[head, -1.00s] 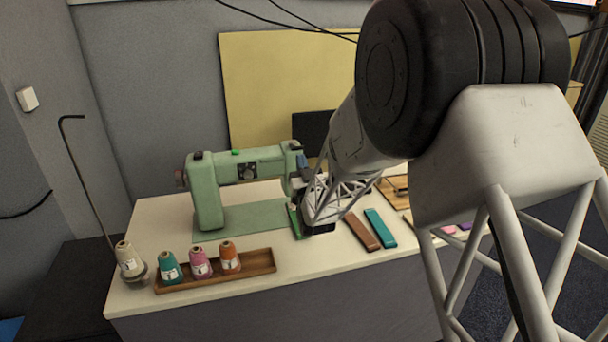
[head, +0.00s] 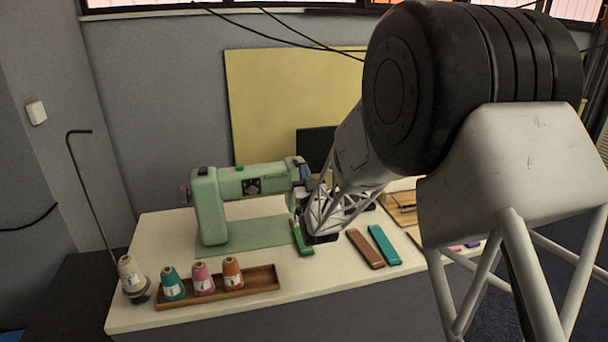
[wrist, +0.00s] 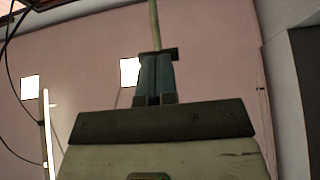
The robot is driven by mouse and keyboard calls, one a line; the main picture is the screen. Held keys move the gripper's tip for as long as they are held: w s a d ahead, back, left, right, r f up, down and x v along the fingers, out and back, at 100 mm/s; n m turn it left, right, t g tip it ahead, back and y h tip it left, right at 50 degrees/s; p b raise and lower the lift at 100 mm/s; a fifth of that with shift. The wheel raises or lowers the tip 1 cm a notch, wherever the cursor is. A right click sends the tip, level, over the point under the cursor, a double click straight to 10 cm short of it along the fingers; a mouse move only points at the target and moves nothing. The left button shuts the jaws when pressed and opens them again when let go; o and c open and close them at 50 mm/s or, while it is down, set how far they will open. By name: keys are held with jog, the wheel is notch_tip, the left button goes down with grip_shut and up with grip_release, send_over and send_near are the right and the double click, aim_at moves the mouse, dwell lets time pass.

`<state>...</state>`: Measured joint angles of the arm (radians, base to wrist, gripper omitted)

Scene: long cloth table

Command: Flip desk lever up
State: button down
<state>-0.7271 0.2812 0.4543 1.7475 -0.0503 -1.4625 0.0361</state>
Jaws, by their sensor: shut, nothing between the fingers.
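The pale green sewing machine (head: 208,205) stands on the left part of the cream table (head: 150,235). My gripper (head: 304,168) is at the right end of the machine's head, partly hidden by the lattice links of my arm. In the wrist view, my gripper (wrist: 156,60) shows two blue-grey fingers pressed together, with nothing between them. A thin pale rod (wrist: 154,22) runs upward beyond the fingertips; I cannot tell whether it touches them. I cannot make out a lever clearly in either view, nor whether one is up or down.
A wooden tray (head: 262,281) with thread cones stands front left, beside another cone (head: 130,272). Green (head: 302,238), brown (head: 366,248) and teal (head: 384,244) flat objects lie near my gripper. A yellow board (head: 265,100) stands behind.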

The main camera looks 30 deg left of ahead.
jog(key=shift+r, duration=0.3)
notch_tip(320, 180, up, 6)
jog(key=g+h, duration=0.6)
send_over(300, 162)
jog(key=v, duration=0.2)
jog(key=shift+w+f, duration=0.1)
jog(key=shift+f, duration=0.05)
jog(key=shift+w+a+r, duration=0.65)
jog(key=shift+r, duration=0.15)
jog(key=shift+s+d+r, duration=0.1)
jog(key=shift+d, duration=0.05)
jog(key=r+v, duration=0.3)
jog(key=v, duration=1)
dwell(0.6)
